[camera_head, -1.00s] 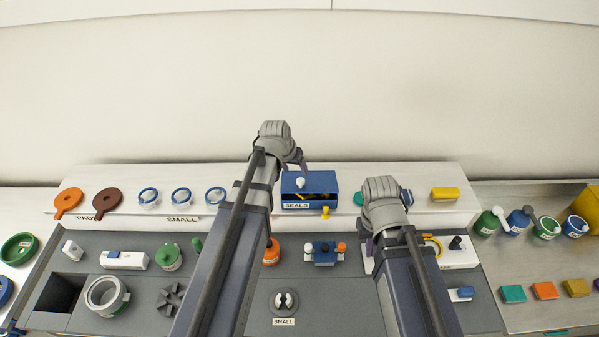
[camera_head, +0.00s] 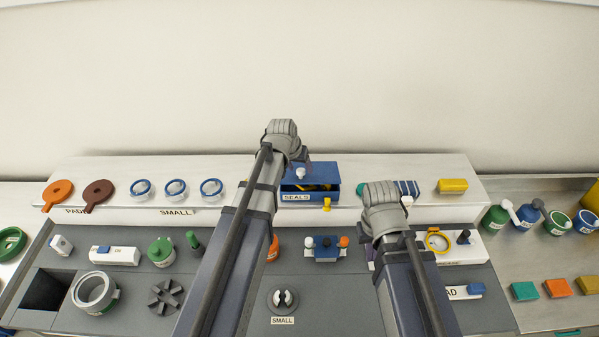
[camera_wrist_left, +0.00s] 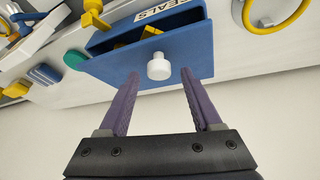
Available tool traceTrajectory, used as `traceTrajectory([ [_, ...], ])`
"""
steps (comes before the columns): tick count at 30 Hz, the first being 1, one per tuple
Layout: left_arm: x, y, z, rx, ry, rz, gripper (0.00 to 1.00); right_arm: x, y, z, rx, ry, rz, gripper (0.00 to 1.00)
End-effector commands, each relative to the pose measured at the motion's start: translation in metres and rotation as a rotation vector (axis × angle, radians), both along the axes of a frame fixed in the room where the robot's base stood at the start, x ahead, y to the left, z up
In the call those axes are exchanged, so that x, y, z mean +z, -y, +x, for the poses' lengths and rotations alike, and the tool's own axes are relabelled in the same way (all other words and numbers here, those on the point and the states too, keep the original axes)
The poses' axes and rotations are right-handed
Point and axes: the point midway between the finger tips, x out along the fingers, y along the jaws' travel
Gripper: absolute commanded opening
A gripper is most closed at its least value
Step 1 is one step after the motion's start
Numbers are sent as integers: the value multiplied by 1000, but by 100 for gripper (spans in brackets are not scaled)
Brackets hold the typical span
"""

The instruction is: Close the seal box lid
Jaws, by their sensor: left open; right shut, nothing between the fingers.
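The blue seal box (camera_head: 297,197), labelled SEALS, stands on the pale raised shelf. Its blue lid (camera_head: 322,170) is up and tilted back, with a white knob (camera_head: 300,173) on it. Yellow pieces show inside the open box. In the left wrist view the lid (camera_wrist_left: 195,55) faces me, and its knob (camera_wrist_left: 158,66) lies in line with the gap between the fingers. My left gripper (camera_wrist_left: 158,82) is open, behind the lid; whether it touches is unclear. In the head view its fingers are mostly hidden by the wrist. My right gripper (camera_head: 371,252) is shut and empty, largely hidden by its arm.
A yellow block (camera_head: 452,186) and a blue striped part (camera_head: 406,188) lie right of the box. A yellow tab (camera_head: 327,204) sits at the box's front. Blue rings (camera_head: 175,188) and paddles (camera_head: 98,194) lie left. Small parts crowd the grey bench in front.

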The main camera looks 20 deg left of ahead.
Motion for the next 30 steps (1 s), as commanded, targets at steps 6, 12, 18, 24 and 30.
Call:
traceTrajectory([
  [6, 0, 0, 0, 0, 0, 0, 66, 0, 0, 0, 0, 0, 0, 0],
  [12, 0, 0, 0, 0, 0, 0, 45, 0, 0, 0, 0, 0, 0, 0],
  [18, 0, 0, 0, 0, 0, 0, 23, 0, 0, 0, 0, 0, 0, 0],
  [24, 0, 0, 0, 0, 0, 1, 0, 0, 0, 0, 0, 0, 0, 0],
  [30, 0, -1, 0, 0, 0, 1, 0, 0, 0, 0, 0, 0, 0, 0],
])
